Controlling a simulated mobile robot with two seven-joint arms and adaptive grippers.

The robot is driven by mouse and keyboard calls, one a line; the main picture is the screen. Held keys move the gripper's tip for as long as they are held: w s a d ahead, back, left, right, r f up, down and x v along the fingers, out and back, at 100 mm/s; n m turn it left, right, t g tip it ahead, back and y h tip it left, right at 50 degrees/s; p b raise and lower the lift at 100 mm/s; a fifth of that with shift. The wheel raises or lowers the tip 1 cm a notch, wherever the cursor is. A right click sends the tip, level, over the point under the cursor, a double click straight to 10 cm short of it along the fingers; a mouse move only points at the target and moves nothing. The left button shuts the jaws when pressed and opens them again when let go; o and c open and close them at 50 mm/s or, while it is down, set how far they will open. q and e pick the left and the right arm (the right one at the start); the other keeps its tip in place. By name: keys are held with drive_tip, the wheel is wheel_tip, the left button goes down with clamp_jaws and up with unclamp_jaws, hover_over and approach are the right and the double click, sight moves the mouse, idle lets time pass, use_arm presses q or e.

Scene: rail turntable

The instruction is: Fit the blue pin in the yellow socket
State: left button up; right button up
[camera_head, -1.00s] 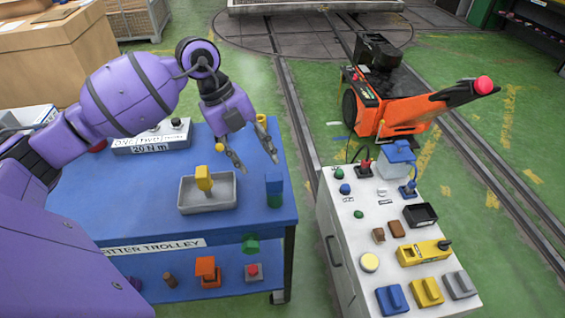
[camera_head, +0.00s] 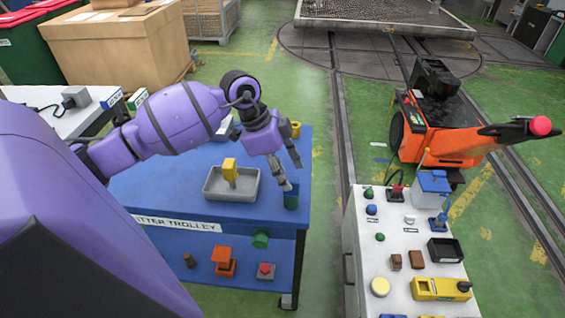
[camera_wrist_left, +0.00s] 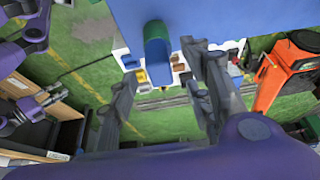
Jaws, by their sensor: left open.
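The blue pin (camera_head: 292,189) stands upright at the right edge of the blue trolley top, with a green lower part under it. It also shows in the left wrist view (camera_wrist_left: 156,42), ahead between the fingers. My left gripper (camera_head: 291,174) is open above it; one fingertip overlaps the pin's top in the head view, and contact cannot be told. A small yellow cup (camera_head: 296,129), possibly the yellow socket, stands at the trolley's back right corner. My right gripper (camera_wrist_left: 50,97) appears small at the wrist view's left.
A grey tray (camera_head: 213,197) holding a yellow piece (camera_head: 230,168) lies left of the pin. A white cabinet (camera_head: 352,245) with knobs and blocks stands right of the trolley, past a narrow gap. An orange machine (camera_head: 430,140) is behind it.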

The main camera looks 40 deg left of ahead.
sight(290, 179)
use_arm(q)
drive_tip(key=shift+x, duration=2)
drive_tip(key=shift+c, duration=0.6)
clamp_jaws()
